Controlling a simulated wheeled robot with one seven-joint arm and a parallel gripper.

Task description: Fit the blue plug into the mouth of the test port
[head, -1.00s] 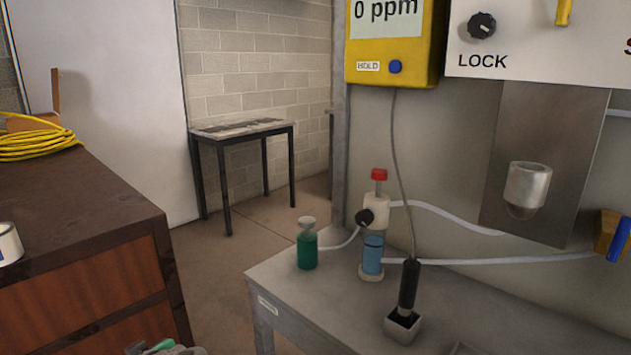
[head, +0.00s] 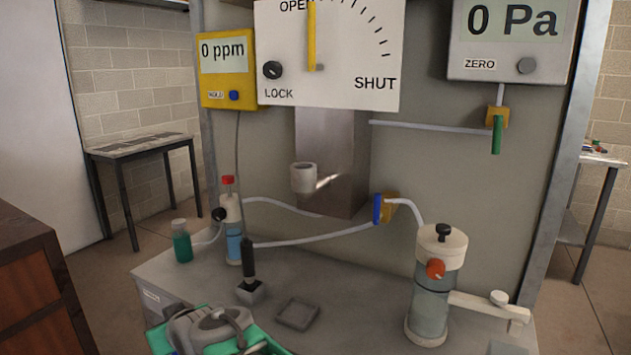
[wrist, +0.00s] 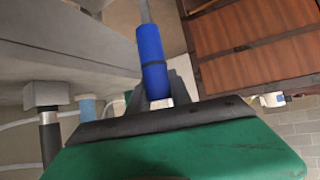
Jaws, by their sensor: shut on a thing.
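The test port (head: 303,180) is a short pale cylinder standing out from a metal panel (head: 332,150) in the head view. Its wider end is at the top, and nothing is seen in it. The blue plug (wrist: 151,55) is a blue cylinder with a dark band and a thin grey rod at its far end, in the wrist view. My gripper (wrist: 160,98) is shut on the plug's near end. In the head view my grey and green gripper body (head: 210,330) is low at the bench's front edge, below and left of the port. The plug cannot be made out there.
On the bench (head: 345,270) stand a green bottle (head: 182,243), a blue-liquid tube (head: 234,245), a black probe in a small block (head: 248,262) and a large cylinder (head: 432,290). A shallow square tray (head: 297,312) lies near the middle. White hoses (head: 320,238) run behind.

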